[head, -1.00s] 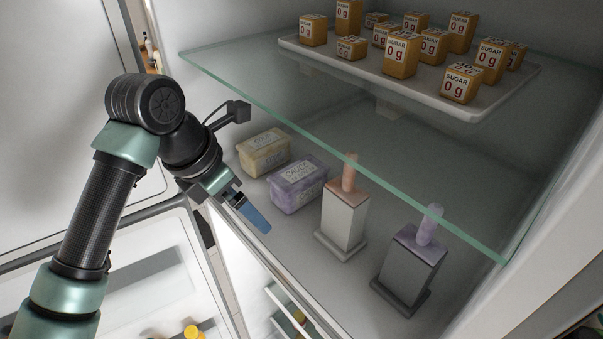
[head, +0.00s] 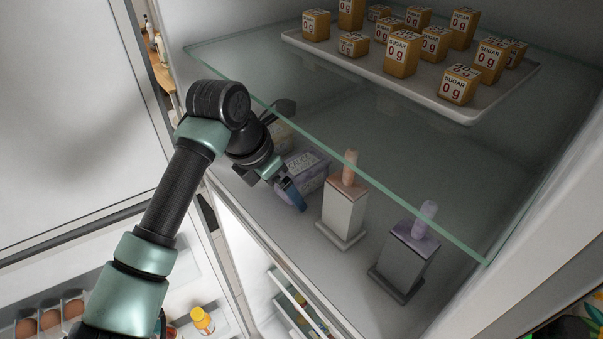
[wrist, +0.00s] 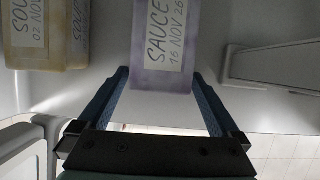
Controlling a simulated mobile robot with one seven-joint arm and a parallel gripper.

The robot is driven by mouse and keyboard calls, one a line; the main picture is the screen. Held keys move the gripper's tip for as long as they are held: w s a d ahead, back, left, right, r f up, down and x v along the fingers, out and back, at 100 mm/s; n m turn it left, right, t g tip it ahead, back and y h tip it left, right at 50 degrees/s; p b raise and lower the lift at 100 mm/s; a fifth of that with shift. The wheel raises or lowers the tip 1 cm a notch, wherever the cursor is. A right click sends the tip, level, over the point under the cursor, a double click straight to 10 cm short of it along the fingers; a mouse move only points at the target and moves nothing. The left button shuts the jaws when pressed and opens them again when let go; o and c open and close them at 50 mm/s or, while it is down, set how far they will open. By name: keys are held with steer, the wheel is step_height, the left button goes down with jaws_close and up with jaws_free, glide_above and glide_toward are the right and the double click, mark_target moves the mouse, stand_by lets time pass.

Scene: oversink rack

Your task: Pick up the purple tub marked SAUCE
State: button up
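The purple tub (head: 312,181) stands on the fridge's lower shelf, partly hidden behind my gripper in the head view. In the wrist view the purple tub (wrist: 163,82) shows a white label reading SAUCE, 16 NOV 26. My gripper (head: 297,205) is at its near end. In the wrist view my gripper (wrist: 163,85) is open, its blue fingers spread to the left and right of the tub's near end. I cannot tell whether either finger touches it. The gap just in front of the palm is empty.
A yellowish tub marked SOU (wrist: 32,40) stands left of the purple tub. Right of it are a pale stand with a peach popsicle-like piece (head: 344,212) and a grey stand with a purple one (head: 405,258). A glass shelf (head: 385,165) with a tray of sugar boxes (head: 470,112) lies overhead.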

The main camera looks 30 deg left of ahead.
steer(key=c, duration=1.4)
jaws_close()
steer(key=shift+w+r, duration=0.1)
steer(key=shift+w, duration=0.05)
